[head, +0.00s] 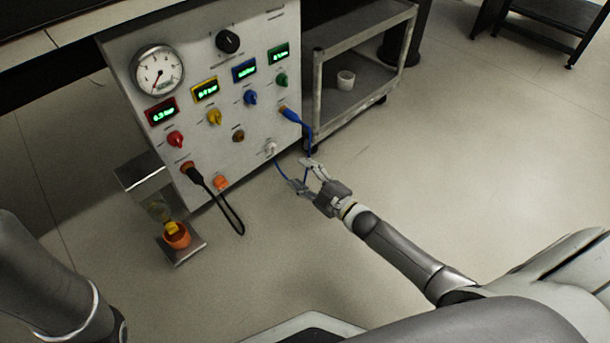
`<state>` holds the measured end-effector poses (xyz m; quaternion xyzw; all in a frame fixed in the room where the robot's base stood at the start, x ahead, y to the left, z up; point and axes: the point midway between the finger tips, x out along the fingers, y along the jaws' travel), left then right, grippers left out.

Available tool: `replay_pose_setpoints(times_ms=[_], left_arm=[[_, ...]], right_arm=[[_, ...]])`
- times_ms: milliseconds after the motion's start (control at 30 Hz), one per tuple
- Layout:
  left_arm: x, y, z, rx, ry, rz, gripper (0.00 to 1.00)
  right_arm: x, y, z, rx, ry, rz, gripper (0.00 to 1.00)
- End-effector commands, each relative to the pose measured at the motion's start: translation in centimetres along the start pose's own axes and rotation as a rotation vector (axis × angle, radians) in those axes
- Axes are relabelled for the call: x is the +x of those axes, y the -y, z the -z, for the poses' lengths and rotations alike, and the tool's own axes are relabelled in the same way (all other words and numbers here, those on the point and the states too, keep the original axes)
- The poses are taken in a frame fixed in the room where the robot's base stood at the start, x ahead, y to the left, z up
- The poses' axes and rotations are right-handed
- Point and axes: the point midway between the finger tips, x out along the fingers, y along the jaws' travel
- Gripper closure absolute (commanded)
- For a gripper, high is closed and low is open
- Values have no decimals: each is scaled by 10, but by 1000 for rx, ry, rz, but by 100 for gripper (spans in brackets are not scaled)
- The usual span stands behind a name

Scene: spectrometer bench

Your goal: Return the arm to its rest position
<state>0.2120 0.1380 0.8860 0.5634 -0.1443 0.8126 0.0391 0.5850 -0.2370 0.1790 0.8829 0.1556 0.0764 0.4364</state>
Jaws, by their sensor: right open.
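My right gripper (308,176) is open in the head view, in front of the lower right of the instrument panel (205,135). A blue cable (309,142) hangs from a blue plug (290,114) in the panel and passes behind or between the fingers; I cannot tell whether they touch it. A white plug (270,148) sits low on the panel, and the blue cable runs from it towards the gripper. My right arm (396,249) reaches in from the lower right. My left arm shows at the lower left edge; its gripper is out of view.
A black cable (229,210) loops out from the panel's lower left. An orange cup (177,236) stands on a small metal stand (190,254). The floor at the right is clear.

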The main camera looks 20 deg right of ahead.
Motion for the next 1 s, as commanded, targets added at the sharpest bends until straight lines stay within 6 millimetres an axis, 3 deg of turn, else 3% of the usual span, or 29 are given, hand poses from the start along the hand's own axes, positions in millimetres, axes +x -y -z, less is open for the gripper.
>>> replay_pose_setpoints(times_ms=[667,767,833,1000], left_arm=[[0,0,-2,0,4,1,60],[0,3,-10,-3,25,8,60],[-2,6,-19,-6,52,17,60],[-16,14,-44,-18,143,52,60]], right_arm=[[-4,-2,4,4,-7,-3,48],[-3,-12,30,32,-47,-22,48],[-2,-25,64,72,-104,-50,48],[-11,-80,179,222,-306,-153,48]])
